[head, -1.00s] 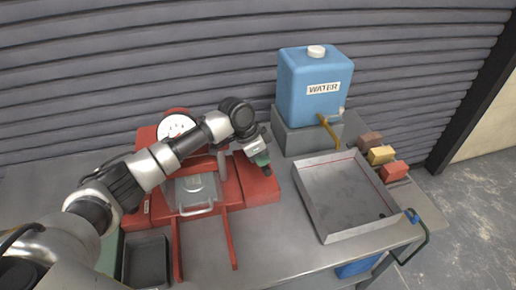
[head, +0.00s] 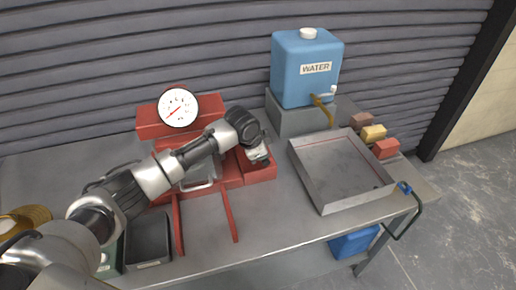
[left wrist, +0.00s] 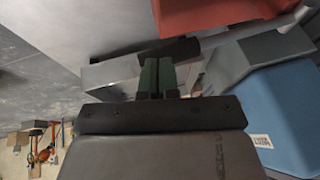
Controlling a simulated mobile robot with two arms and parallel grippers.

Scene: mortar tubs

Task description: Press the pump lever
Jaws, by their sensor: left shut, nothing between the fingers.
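The red pump press (head: 235,178) stands at the back of the metal table, with a white round gauge (head: 178,108) on top. My left arm crosses in front of it and hides much of its middle. My left gripper (head: 264,162) is over the right end of the red body, shut and empty. In the left wrist view its green fingertips (left wrist: 157,76) are together, with a dark bar (left wrist: 182,50) just beyond them. The bar may be the pump lever's grip; I cannot tell if the fingers touch it. The lever is not clear in the head view.
A blue water container (head: 307,70) stands on a grey block behind, right of the gripper. A shallow metal tray (head: 340,170) lies at right, with small coloured blocks (head: 373,133) beside it. A dark bin (head: 148,240) is at front left. The table's front middle is clear.

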